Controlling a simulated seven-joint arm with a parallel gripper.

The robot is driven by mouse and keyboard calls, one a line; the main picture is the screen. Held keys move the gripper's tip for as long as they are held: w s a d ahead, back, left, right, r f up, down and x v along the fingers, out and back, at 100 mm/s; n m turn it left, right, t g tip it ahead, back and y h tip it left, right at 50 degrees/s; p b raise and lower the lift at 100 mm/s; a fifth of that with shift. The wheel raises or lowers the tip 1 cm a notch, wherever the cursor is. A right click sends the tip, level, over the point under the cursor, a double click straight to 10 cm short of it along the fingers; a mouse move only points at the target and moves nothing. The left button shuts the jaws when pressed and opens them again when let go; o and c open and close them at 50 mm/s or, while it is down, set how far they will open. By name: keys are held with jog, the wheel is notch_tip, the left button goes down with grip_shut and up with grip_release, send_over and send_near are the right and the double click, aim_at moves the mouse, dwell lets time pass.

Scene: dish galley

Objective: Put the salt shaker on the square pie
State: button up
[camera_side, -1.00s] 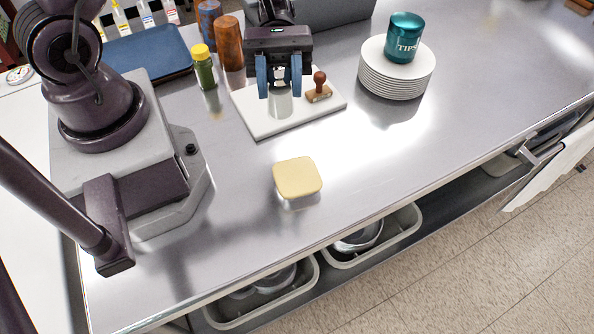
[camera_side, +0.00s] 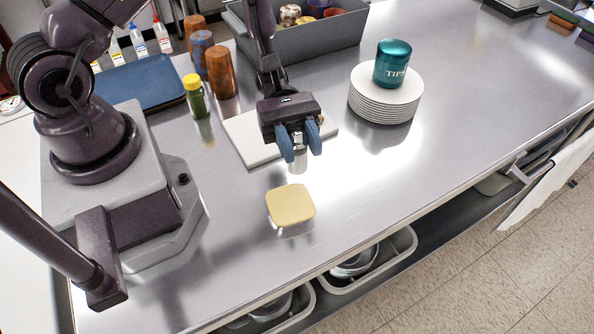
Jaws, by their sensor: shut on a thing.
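The square pie (camera_side: 291,204) is a pale yellow block with rounded corners on the steel counter. My gripper (camera_side: 301,150) is above the counter just behind the pie, its blue fingers shut on a small silvery cylinder, the salt shaker (camera_side: 297,163). The shaker looks upright and hangs below the fingertips, apart from the pie. Its upper part is hidden by the fingers.
A white board (camera_side: 246,137) lies behind my gripper, with a stamp mostly hidden there. A green jar with a yellow lid (camera_side: 195,97) stands left. A plate stack (camera_side: 385,100) bears a teal tips canister (camera_side: 391,64). The counter right of the pie is clear.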

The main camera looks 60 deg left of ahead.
aim_at(301, 164)
jog(key=shift+f, duration=2.2)
jog(key=o, duration=1)
jog(key=shift+f, duration=0.1)
jog(key=shift+c, duration=0.2)
